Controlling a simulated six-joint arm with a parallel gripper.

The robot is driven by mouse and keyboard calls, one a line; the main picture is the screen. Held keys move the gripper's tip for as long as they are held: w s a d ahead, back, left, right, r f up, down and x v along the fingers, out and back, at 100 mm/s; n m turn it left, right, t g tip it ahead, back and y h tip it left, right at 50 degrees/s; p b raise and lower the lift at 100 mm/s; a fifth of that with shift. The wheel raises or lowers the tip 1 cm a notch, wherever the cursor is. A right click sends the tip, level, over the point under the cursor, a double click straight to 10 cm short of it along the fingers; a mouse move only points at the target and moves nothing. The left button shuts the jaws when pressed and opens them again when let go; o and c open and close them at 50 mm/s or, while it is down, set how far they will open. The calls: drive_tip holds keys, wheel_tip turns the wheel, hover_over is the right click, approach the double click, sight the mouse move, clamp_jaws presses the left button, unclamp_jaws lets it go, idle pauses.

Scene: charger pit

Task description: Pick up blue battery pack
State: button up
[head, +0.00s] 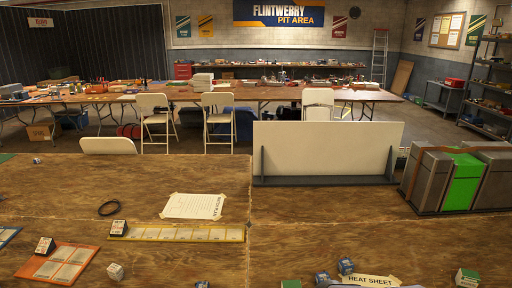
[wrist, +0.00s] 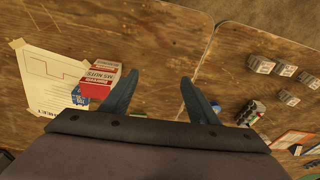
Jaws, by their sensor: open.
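My gripper (wrist: 158,76) shows in the wrist view with its two dark fingers spread wide and nothing but bare wood between their tips. A small blue box (wrist: 80,97) lies left of the left finger, beside a red and white box (wrist: 97,77). A small blue object (wrist: 216,107) shows at the outer side of the right finger, partly hidden. In the head view, small blue and white blocks (head: 346,266) and (head: 322,277) sit near the front edge. I cannot tell which blue thing is the battery pack. My gripper is not in the head view.
A taped sheet (wrist: 52,75) lies at left in the wrist view. Several grey blocks (wrist: 262,64) and a dark item (wrist: 250,113) lie at right. In the head view, a white upright panel (head: 328,148) and a grey and green case (head: 462,180) stand at the back. The middle tabletop is mostly clear.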

drive_tip(key=shift+o, duration=0.5)
drive_tip(key=s+d+r+g+h+p, duration=0.1)
drive_tip(key=s+d+g, duration=0.1)
drive_tip(key=s+d, duration=0.2)
drive_tip(key=shift+s+d+r+m, duration=0.3)
drive_tip(key=shift+s, duration=0.8)
